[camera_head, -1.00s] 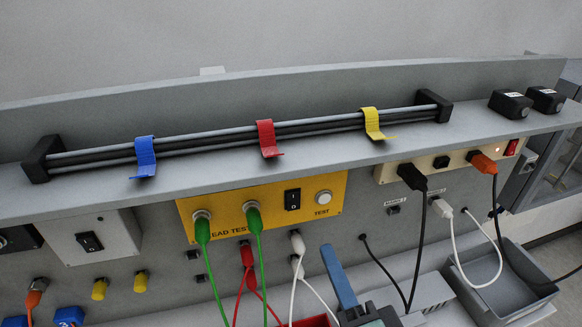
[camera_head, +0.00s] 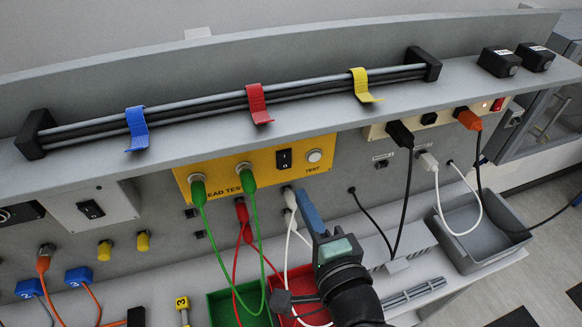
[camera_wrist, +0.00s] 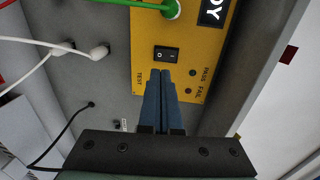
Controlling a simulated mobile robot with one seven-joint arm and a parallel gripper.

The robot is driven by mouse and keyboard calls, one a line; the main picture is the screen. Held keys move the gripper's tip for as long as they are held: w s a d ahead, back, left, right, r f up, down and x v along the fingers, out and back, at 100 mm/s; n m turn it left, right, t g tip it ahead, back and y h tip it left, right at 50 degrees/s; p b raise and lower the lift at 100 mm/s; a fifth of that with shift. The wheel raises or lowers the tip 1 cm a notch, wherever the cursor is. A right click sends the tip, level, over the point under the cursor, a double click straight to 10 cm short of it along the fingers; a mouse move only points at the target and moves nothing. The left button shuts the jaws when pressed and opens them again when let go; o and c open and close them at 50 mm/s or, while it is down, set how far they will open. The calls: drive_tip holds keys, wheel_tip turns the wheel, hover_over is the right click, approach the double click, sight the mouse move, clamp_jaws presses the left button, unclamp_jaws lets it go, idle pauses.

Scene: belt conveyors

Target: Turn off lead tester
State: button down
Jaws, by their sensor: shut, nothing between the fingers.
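The lead tester is a yellow panel (camera_head: 221,177) on the bench's back wall, and it also shows in the wrist view (camera_wrist: 145,30). Its black rocker switch (camera_head: 284,159) sits right of two green-lead sockets, and a white round TEST button (camera_head: 314,155) is beside it. In the wrist view the switch (camera_wrist: 168,54) shows O and line marks. My gripper (camera_head: 303,193) has blue fingers, shut and empty, below the panel in the head view. In the wrist view the fingertips (camera_wrist: 162,72) point at the panel just below the switch. Contact cannot be told. The white button is not visible there.
A grey shelf (camera_head: 200,150) overhangs the panel, with a rail of blue, red and yellow clips. Green and red bins (camera_head: 222,309) stand below, under hanging leads. White plugs (camera_head: 288,198) are close to the fingers. A grey tray (camera_head: 470,250) is at right.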

sight(286, 166)
drive_tip(key=p+x, duration=0.2)
drive_tip(key=x, duration=0.5)
drive_tip(key=shift+w+a+f, duration=0.1)
drive_tip(key=shift+w, duration=0.15)
